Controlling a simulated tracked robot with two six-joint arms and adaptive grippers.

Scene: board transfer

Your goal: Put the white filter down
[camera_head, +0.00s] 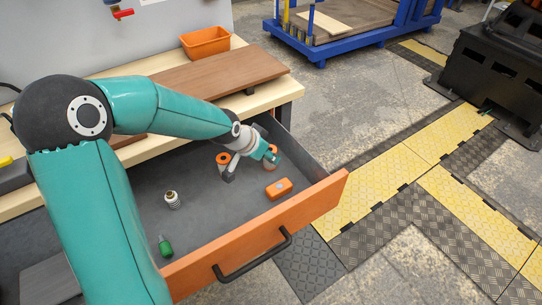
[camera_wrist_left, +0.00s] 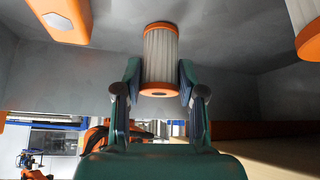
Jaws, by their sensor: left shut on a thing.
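The white filter (camera_wrist_left: 160,58) has pleated white sides and orange end caps. In the left wrist view it sits between the two fingers of my left gripper (camera_wrist_left: 158,92), which is shut on it. Its far end is at or very near the grey drawer floor; I cannot tell whether it touches. In the head view my left gripper (camera_head: 268,156) reaches into the right part of the open drawer (camera_head: 275,240), and the filter (camera_head: 271,163) is mostly hidden by it. My right gripper is not in view.
The drawer also holds an orange-topped round part (camera_head: 223,158), an orange block (camera_head: 279,188), a small metallic part (camera_head: 172,200) and a green-handled item (camera_head: 165,246). The middle of its floor is clear. A brown board (camera_head: 220,72) and orange bin (camera_head: 205,42) are on the workbench.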

